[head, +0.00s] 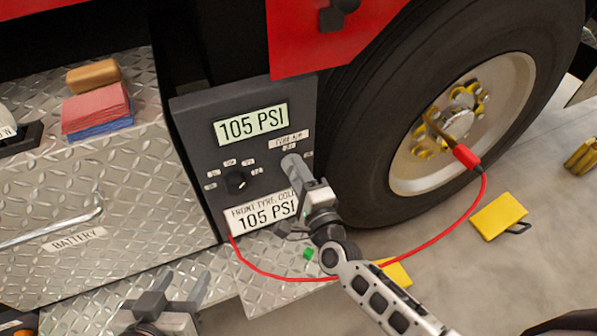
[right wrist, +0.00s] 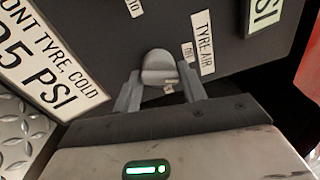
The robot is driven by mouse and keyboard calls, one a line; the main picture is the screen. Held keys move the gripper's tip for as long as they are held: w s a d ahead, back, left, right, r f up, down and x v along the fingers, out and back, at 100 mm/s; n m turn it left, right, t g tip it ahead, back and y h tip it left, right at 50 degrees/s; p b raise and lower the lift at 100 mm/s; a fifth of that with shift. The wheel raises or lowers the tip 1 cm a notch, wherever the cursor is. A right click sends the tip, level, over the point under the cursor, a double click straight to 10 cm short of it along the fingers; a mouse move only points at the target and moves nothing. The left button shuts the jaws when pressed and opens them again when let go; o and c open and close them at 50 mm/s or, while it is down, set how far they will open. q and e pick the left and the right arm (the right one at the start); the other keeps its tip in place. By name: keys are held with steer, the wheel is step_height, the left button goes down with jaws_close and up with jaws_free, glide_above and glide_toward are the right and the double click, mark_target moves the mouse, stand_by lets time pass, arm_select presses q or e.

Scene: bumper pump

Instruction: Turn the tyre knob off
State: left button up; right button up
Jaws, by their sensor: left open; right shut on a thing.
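A dark pump panel (head: 193,125) stands beside the front wheel. The grey tyre knob (right wrist: 158,66) sits on it by the labels "TYRE AIR" and "OFF"; its grey end also shows in the head view (head: 291,162). My right gripper (right wrist: 162,88) has one finger on each side of the knob and is shut on it. My right gripper (head: 308,186) hides part of the panel in the head view. The display (head: 250,125) reads 105 PSI. My left gripper (head: 172,287) is open and empty at the lower left, away from the panel.
A black dial (head: 236,181) sits left of the knob. A red hose (head: 458,234) loops from the panel to the wheel (head: 355,120). Yellow chocks (head: 499,215) lie on the floor. Cloths (head: 97,107) and a brown block (head: 94,75) rest on the metal step.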

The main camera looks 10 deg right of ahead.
arm_select(q)
steer(key=shift+r+p, duration=0.2)
steer(key=shift+p, duration=0.35)
arm_select(e)
steer(key=shift+f+n, duration=0.15)
steer(key=shift+n, duration=2.15)
steer(key=o, duration=0.9)
arm_select(q)
steer(key=shift+a, duration=0.1)
